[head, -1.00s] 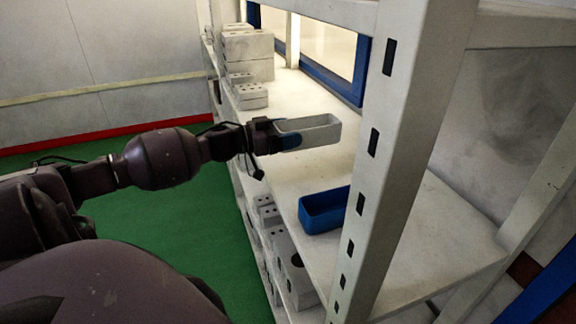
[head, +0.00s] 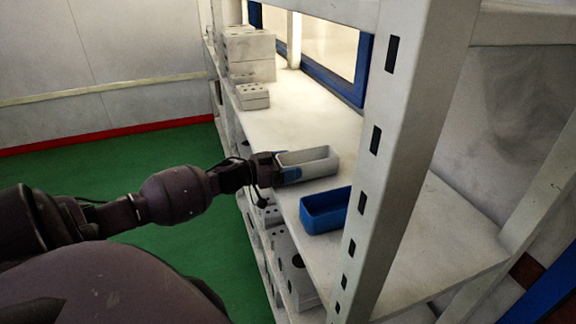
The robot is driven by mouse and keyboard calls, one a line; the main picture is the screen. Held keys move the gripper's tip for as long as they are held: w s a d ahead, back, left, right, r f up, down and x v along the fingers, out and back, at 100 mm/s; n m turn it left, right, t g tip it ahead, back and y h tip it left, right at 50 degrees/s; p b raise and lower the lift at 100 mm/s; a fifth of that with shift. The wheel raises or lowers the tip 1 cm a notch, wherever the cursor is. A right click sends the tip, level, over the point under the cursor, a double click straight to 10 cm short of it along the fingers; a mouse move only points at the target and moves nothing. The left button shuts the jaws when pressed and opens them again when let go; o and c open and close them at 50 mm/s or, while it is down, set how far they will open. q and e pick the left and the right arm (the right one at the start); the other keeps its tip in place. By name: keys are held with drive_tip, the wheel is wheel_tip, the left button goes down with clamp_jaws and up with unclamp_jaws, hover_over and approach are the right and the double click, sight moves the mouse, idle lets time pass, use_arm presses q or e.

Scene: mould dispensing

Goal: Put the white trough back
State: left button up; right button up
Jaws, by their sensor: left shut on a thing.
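The white trough (head: 318,165) is an open rectangular box in the head view, right of the picture's middle. My left gripper (head: 283,169) is shut on its left end, at the front edge of the shelf. The trough is low over the shelf board (head: 290,125); I cannot tell whether it touches the board. It looks level, with its open side up. A blue trough (head: 325,211) stands on the same board, just nearer than the white one. My right gripper is not in view.
A pale shelf post (head: 400,120) rises right of the troughs. White blocks with holes (head: 252,96) sit farther back on the board, and a larger stack (head: 249,55) stands behind them. More blocks lie on a lower shelf. The board behind the white trough is bare.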

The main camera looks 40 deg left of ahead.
use_arm(q)
drive_tip(key=shift+f, duration=0.1)
drive_tip(key=o, duration=1)
drive_tip(key=shift+c, duration=0.2)
drive_tip(key=v, duration=1.1)
drive_tip(key=s+d+f+n+y, duration=0.25)
drive_tip(key=s+d+f, duration=0.2)
drive_tip(key=f, duration=0.35)
drive_tip(key=s+d+f+n+y, duration=0.2)
drive_tip(key=s+d+f+y, duration=0.15)
drive_tip(key=d+f, duration=0.35)
drive_tip(key=s+d+f+g+y, duration=0.1)
drive_tip(key=s+d+f+g, duration=0.1)
drive_tip(key=d, duration=0.4)
drive_tip(key=s+d+f+g+y, duration=0.1)
drive_tip(key=s+d+f+g, duration=0.1)
drive_tip(key=d+f, duration=0.3)
drive_tip(key=shift+s+d+f+b, duration=0.15)
drive_tip(key=shift+s+d+b, duration=0.3)
drive_tip(key=shift+d, duration=0.55)
